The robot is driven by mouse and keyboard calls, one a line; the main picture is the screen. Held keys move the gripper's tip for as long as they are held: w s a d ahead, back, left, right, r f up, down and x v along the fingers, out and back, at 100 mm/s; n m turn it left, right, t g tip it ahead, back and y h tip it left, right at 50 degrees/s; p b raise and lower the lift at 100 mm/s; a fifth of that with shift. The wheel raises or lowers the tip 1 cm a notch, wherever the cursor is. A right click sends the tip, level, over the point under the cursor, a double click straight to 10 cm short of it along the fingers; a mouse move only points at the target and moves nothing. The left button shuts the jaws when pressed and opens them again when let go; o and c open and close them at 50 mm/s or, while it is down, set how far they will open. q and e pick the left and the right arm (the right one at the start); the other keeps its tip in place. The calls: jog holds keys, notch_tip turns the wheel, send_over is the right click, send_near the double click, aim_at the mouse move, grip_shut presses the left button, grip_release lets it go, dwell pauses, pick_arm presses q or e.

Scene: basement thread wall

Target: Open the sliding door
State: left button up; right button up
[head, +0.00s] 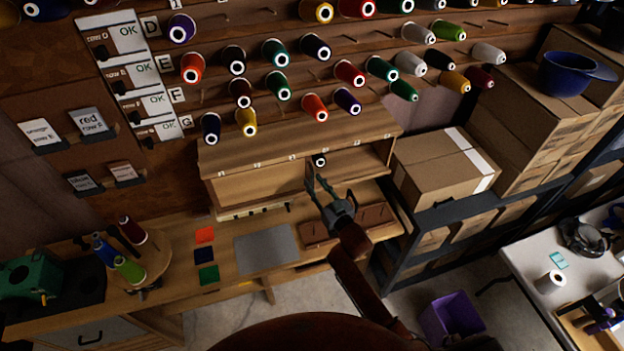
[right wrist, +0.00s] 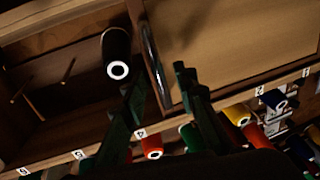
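The sliding door (head: 262,184) is a light wood panel covering the left part of the wall cabinet (head: 300,143); the cabinet's right part is uncovered. In the right wrist view the door (right wrist: 240,45) fills the upper right, with a dark upright handle (right wrist: 152,62) near its edge. My right gripper (head: 313,176) is in front of this door edge. Its fingers (right wrist: 158,90) are apart, one on each side of the handle in the picture; I cannot tell whether they touch it. My left gripper is not in view.
A black spool (right wrist: 116,55) lies in the open compartment beside the door edge; it also shows in the head view (head: 320,161). Spools on pegs line the wall above. The workbench (head: 225,262) below holds a grey mat (head: 266,249). Cardboard boxes (head: 440,165) stand right of the cabinet.

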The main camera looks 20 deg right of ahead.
jog(key=shift+x, duration=1.2)
jog(key=shift+c, duration=0.7)
grip_shut()
